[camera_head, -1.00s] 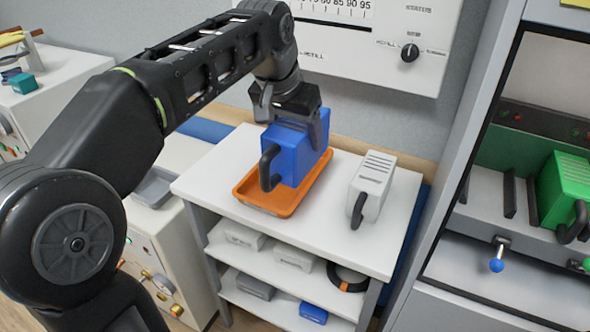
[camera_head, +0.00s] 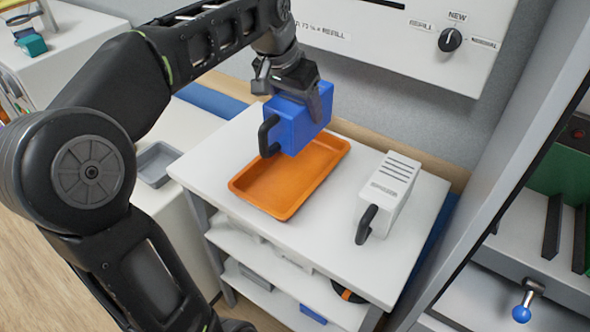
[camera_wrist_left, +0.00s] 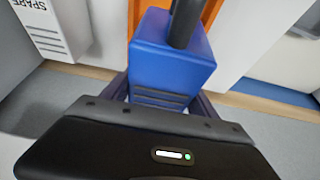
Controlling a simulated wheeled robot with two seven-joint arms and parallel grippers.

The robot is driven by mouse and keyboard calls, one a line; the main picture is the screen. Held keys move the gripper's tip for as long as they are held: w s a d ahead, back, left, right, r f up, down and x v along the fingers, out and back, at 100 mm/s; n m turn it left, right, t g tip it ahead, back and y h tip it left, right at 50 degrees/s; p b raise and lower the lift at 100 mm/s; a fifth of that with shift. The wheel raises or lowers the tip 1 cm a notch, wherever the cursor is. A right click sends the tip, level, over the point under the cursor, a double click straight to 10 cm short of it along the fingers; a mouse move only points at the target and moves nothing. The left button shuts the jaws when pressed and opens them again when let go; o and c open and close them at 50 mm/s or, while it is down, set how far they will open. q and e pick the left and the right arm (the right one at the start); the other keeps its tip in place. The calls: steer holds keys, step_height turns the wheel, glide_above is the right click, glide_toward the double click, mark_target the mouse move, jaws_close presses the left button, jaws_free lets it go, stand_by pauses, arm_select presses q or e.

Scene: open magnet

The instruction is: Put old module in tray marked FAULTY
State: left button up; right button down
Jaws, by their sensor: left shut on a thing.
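A blue module (camera_head: 296,124) with a black handle is held by my left gripper (camera_head: 300,92), whose fingers are shut on its upper part. The module is above the far left part of an orange tray (camera_head: 285,206) on the white table. The visible tray floor is empty, and I can read no FAULTY mark on it. In the left wrist view the blue module (camera_wrist_left: 172,62) is in the jaws (camera_wrist_left: 160,95), with a strip of orange tray (camera_wrist_left: 211,12) beyond it. My right gripper is not in view.
A white module marked SPARE (camera_head: 391,187) stands on the table right of the tray; it shows in the wrist view (camera_wrist_left: 55,25). A small grey tray (camera_head: 157,163) is at the left. A cabinet post (camera_head: 500,150) rises at the right. Shelves are below the table.

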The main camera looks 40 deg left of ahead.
arm_select(q)
steer(key=shift+f, duration=3.1)
steer(key=shift+f, duration=1.85)
steer(key=shift+f+b, duration=0.2)
steer(key=shift+b, duration=0.2)
steer(key=o, duration=1.9)
steer(key=shift+o, duration=0.2)
